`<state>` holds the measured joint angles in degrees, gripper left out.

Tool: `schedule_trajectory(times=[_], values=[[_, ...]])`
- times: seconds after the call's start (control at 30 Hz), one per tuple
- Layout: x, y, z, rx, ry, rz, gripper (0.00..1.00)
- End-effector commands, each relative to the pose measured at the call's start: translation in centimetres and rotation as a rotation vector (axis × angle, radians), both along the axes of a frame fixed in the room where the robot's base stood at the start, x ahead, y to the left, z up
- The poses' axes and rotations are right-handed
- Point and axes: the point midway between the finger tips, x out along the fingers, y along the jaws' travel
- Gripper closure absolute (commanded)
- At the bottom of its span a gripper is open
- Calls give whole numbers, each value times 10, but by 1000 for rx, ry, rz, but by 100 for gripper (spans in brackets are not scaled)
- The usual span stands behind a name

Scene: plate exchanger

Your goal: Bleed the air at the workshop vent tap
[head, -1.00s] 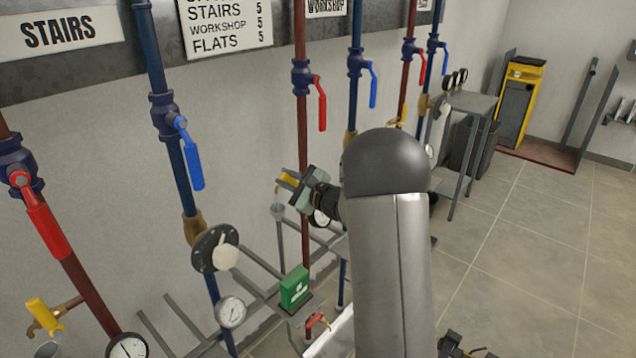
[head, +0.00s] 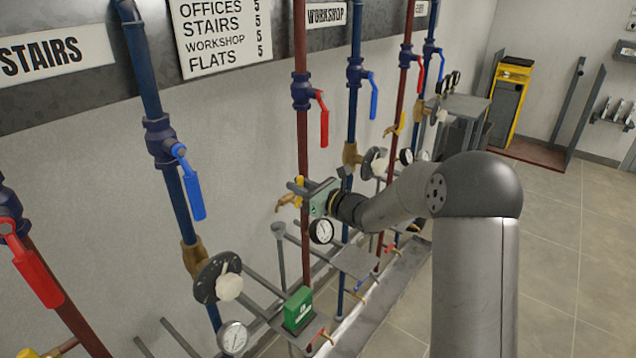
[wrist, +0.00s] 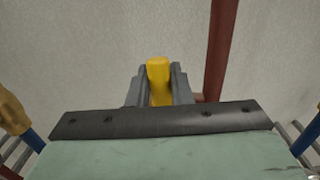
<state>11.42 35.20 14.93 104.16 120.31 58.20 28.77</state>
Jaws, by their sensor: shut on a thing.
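The workshop vent tap (head: 288,201) is a small brass tap on the red pipe to the left of my gripper in the head view. Its yellow lever (wrist: 158,80) stands upright between the two grey fingers in the wrist view. My gripper (head: 302,188) is shut on this yellow lever. The gripper hides part of the tap in the head view, and the spout shows on its left, pointing down. A grey funnel (head: 279,229) on a pipe stands below the spout. I cannot tell whether anything flows from the spout.
The red workshop pipe (head: 302,150) carries a red-handled valve (head: 323,118). A blue pipe with a blue-handled valve (head: 373,95) stands beside it. A gauge (head: 321,231) is close under my gripper. A green box (head: 298,310) stands lower left. Open floor (head: 575,260) lies to the right.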

Motion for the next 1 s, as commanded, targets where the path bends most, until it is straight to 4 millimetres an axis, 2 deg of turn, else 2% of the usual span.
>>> schedule_trajectory(times=[0.2, 0.53, 0.57, 0.63, 1.0], values=[[0, 8, 0, 17, 21, 11, 100], [0, 8, -1, 18, 23, 12, 100], [0, 8, -1, 18, 23, 12, 78], [-1, 8, -1, 18, 23, 12, 59], [-4, 5, 0, 17, 20, 12, 59]])
